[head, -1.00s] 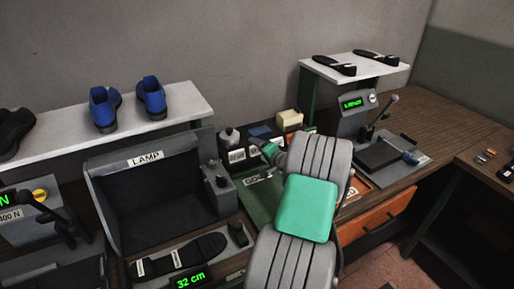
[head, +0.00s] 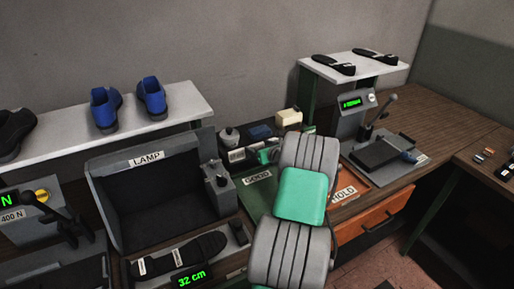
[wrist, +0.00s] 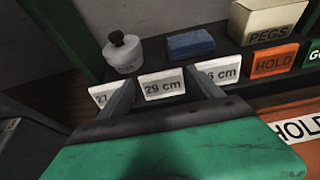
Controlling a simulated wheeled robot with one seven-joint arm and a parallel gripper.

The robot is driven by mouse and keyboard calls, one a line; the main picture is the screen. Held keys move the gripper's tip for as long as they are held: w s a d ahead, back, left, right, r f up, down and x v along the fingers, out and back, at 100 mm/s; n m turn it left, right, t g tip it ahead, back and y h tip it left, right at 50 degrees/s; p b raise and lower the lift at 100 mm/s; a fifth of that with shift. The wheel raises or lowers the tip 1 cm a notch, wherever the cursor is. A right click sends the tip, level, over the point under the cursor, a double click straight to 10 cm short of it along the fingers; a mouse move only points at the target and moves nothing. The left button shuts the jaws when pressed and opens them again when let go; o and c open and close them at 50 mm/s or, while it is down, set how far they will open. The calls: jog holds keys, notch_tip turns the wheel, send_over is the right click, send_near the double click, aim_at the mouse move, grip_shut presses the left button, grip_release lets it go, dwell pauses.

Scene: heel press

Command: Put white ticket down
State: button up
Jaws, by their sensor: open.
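Three white tickets stand in a row in the wrist view: one marked "29 cm" (wrist: 163,84), one at left reading "27" (wrist: 101,95), and one at right ending in "6 cm" (wrist: 222,70), each partly hidden. My gripper (wrist: 165,92) is open, its two fingers on either side of the "29 cm" ticket, with gaps showing. I cannot tell whether that ticket rests on the ledge. In the head view my gripper (head: 268,155) is at the ticket row behind the GOOD mat (head: 258,190), mostly hidden by my arm.
An orange HOLD card (wrist: 274,62), a PEGS box (wrist: 268,20), a blue block (wrist: 190,45) and a white pot (wrist: 123,55) stand near the tickets. The orange HOLD mat (head: 352,190) lies right of my arm. The LAMP box (head: 150,200) is at left. A press (head: 375,150) stands at right.

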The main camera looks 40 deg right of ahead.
aim_at(257, 145)
jog(key=x, duration=0.3)
jog(key=shift+w+d+p, duration=0.1)
jog(key=shift+w+p, duration=0.1)
jog(key=shift+p, duration=0.1)
jog(key=shift+s, duration=0.1)
jog(key=c, duration=1.2)
